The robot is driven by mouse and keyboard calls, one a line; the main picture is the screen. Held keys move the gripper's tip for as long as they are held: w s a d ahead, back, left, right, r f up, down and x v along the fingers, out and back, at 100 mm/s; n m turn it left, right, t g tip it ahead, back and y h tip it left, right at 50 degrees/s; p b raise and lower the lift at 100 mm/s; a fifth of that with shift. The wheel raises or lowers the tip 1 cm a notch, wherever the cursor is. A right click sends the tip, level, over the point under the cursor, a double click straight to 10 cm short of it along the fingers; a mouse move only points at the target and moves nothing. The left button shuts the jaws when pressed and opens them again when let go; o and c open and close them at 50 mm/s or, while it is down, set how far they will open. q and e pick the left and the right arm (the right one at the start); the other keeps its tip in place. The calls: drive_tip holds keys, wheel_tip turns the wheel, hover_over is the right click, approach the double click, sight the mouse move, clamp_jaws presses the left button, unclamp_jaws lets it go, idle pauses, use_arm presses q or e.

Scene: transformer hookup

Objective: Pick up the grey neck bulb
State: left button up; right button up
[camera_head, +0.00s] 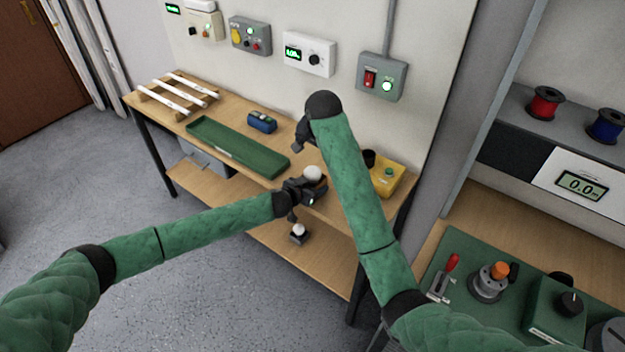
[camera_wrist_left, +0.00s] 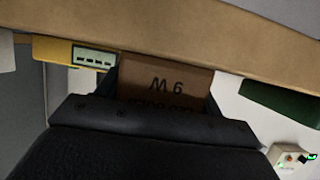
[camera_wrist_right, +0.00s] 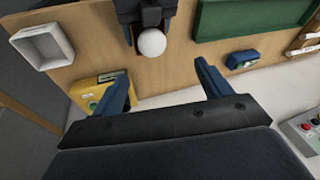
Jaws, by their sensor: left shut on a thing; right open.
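My left gripper (camera_head: 305,190) is shut on a brown box (camera_wrist_left: 165,80) with dark printing, which shows between its fingers in the left wrist view. A round white bulb (camera_head: 313,173) shows at its fingertips, and also in the right wrist view (camera_wrist_right: 152,42). Its neck is mostly hidden, so I cannot tell its colour. A second white bulb (camera_head: 298,229) shows lower down, on a small dark base, in front of the lower shelf. My right gripper (camera_head: 303,140) is open and empty above the bench; its spread fingers (camera_wrist_right: 165,80) show in the right wrist view.
The wooden bench (camera_head: 235,120) carries a green tray (camera_head: 240,145), a blue device (camera_head: 262,122) and a yellow box (camera_head: 385,178). A white open tray (camera_wrist_right: 42,45) lies near the bench's end. Control boxes hang on the wall behind. A side table with tools stands at right.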

drive_tip(key=m, duration=0.4)
hover_over(313, 170)
drive_tip(key=s, duration=0.1)
drive_tip(key=f, duration=0.6)
drive_tip(key=shift+s+f, duration=0.1)
drive_tip(key=shift+s, duration=0.1)
drive_tip(key=shift+d+x, duration=0.2)
drive_tip(key=shift+x, duration=1.2)
drive_tip(key=shift+d+x, duration=0.25)
drive_tip(key=shift+x, duration=1.15)
drive_tip(key=shift+s+f, duration=0.1)
drive_tip(key=shift+s, duration=0.05)
drive_tip(key=c, duration=1.3)
